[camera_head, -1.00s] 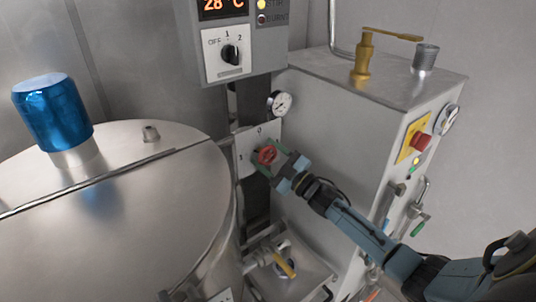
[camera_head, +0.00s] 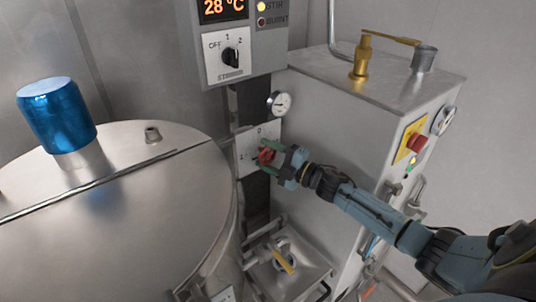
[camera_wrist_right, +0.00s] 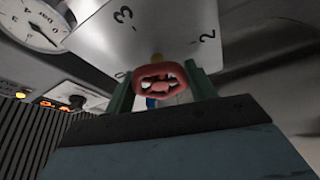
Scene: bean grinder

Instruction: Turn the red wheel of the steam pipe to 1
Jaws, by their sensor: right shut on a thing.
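The red wheel (camera_head: 266,157) sits on a pale dial plate (camera_head: 246,143) on the wall column, behind the big drum. In the head view the plate shows a 0 at its top and a 1 at its left. My right gripper (camera_head: 273,158) is shut on the wheel. In the right wrist view the wheel (camera_wrist_right: 160,82) is between the two green fingers, and the plate (camera_wrist_right: 150,30) behind it shows a 3, a 2 and part of a 0. I cannot tell exactly which number the wheel points to. My left gripper is out of view.
A steel drum (camera_head: 120,215) with a blue cap (camera_head: 57,115) fills the left. A control box (camera_head: 229,55) is above the wheel and a gauge (camera_head: 280,103) just above right. A grey cabinet (camera_head: 335,130) stands at the right. A yellow-handled valve (camera_head: 284,262) is below.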

